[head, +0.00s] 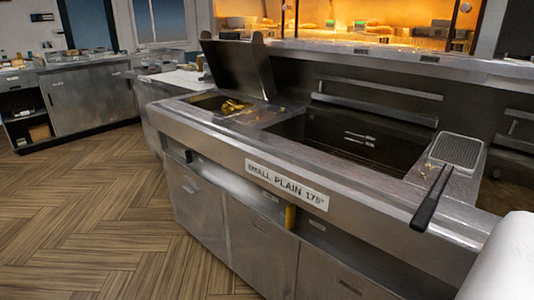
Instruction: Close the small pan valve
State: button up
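The steel frying range (240,235) fills the middle and right of the head view. A label reading "SMALL PLAIN 175°" (286,186) is on its front ledge. Below the label, a short yellow upright piece (290,216) shows in the recess above the cabinet doors. It looks like a valve lever, but I cannot tell its setting for sure. A white rounded part at the bottom right corner seems to be my arm. My gripper is not in view.
An open pan (345,135) sits in the range top, with a raised lid (238,67) to its left. A basket with a black handle (432,198) lies at the right, its handle over the front ledge. The wooden floor (85,215) at left is clear.

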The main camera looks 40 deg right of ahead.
aim_at(291, 215)
jog(key=z, duration=1.1)
jog(key=i+z, duration=0.2)
jog(key=i, duration=0.25)
jog(key=i+j+z, duration=0.25)
jog(key=i, duration=0.15)
jog(key=i+j+z, duration=0.2)
jog(key=i, duration=0.25)
jog(key=k+l+u, duration=0.25)
jog(key=u, duration=0.25)
jog(key=k+j+u, duration=0.1)
jog(key=k+j, duration=0.15)
